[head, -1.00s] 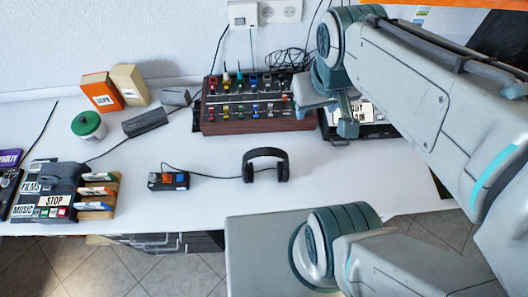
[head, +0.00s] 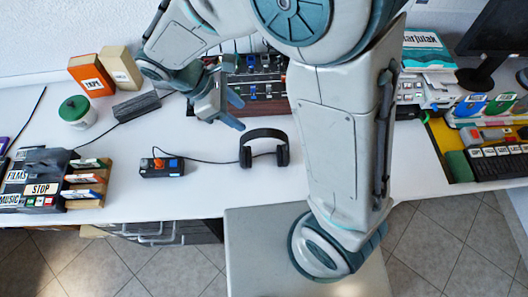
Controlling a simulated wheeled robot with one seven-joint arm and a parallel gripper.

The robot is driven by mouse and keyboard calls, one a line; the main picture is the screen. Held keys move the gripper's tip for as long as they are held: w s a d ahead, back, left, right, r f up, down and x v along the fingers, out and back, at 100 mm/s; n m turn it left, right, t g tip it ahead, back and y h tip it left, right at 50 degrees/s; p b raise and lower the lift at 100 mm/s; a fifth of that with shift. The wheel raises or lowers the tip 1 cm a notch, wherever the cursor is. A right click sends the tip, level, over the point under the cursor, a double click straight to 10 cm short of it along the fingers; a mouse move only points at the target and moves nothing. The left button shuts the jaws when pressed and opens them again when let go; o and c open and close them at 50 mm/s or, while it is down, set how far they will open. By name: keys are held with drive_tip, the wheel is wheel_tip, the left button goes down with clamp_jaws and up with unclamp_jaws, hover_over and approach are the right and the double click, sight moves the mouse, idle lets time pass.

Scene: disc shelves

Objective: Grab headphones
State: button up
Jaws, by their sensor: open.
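The black headphones (head: 264,135) stand on the white table near its front edge, with the headband arched up and the ear cups on the surface. A cable runs left from them to a small dark box (head: 162,167) with orange and blue buttons. My gripper (head: 238,113) is open and empty. It hangs behind and a little left of the headphones in the picture, apart from them. Its fingers point down and to the right.
A mixer panel (head: 262,88) stands behind my gripper, partly hidden by my arm. A tape rack (head: 45,185), a green-lidded jar (head: 78,112) and boxes (head: 92,75) stand left. A yellow-edged keyboard console (head: 445,150) is at right. Table around the small box is clear.

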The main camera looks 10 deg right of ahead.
sight(263, 132)
drive_tip(key=x, duration=0.7)
drive_tip(key=shift+d+f, duration=0.2)
drive_tip(key=shift+f, duration=0.05)
drive_tip(key=x, duration=0.5)
drive_tip(key=shift+w+a+f+p, duration=0.1)
drive_tip(key=shift+w+a+p, duration=0.1)
drive_tip(key=shift+p, duration=0.2)
clamp_jaws()
